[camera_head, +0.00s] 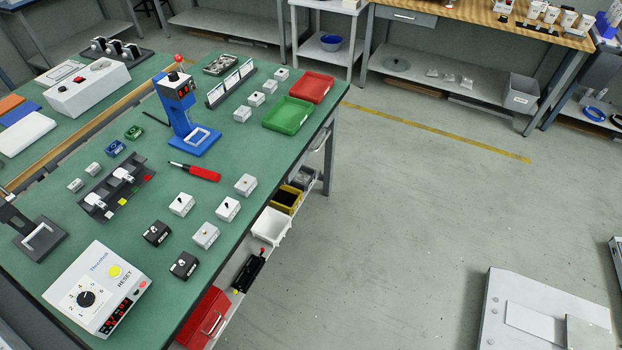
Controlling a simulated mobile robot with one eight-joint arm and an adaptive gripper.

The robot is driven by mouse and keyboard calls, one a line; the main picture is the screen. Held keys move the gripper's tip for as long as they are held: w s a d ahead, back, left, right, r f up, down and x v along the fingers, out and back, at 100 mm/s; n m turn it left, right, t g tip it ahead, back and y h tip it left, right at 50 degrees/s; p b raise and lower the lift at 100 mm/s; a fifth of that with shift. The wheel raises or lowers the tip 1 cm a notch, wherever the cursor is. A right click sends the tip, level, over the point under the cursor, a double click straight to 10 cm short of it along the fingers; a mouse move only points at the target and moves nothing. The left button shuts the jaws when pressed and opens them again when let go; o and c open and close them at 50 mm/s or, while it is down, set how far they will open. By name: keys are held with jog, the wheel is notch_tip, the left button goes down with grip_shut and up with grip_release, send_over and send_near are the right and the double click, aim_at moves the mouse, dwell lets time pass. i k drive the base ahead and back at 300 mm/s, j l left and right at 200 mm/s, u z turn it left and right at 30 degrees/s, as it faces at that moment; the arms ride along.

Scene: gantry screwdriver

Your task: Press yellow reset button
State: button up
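The yellow reset button (114,271) is a round button on the sloped top of a white control box (72,277). The word RESET is printed beside it. The box stands at the near left corner of the green table. It also carries a black numbered dial (86,298) and a small panel with red lights (116,318). Nothing covers or touches the button. My gripper is not in view.
Small white boxes (206,235) and black boxes (185,265) stand right of the control box. A black fixture (40,238) stands behind it. A red screwdriver (195,171) and blue press (188,115) are farther back.

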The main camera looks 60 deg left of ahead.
aim_at(114, 271)
jog(key=u, duration=3.85)
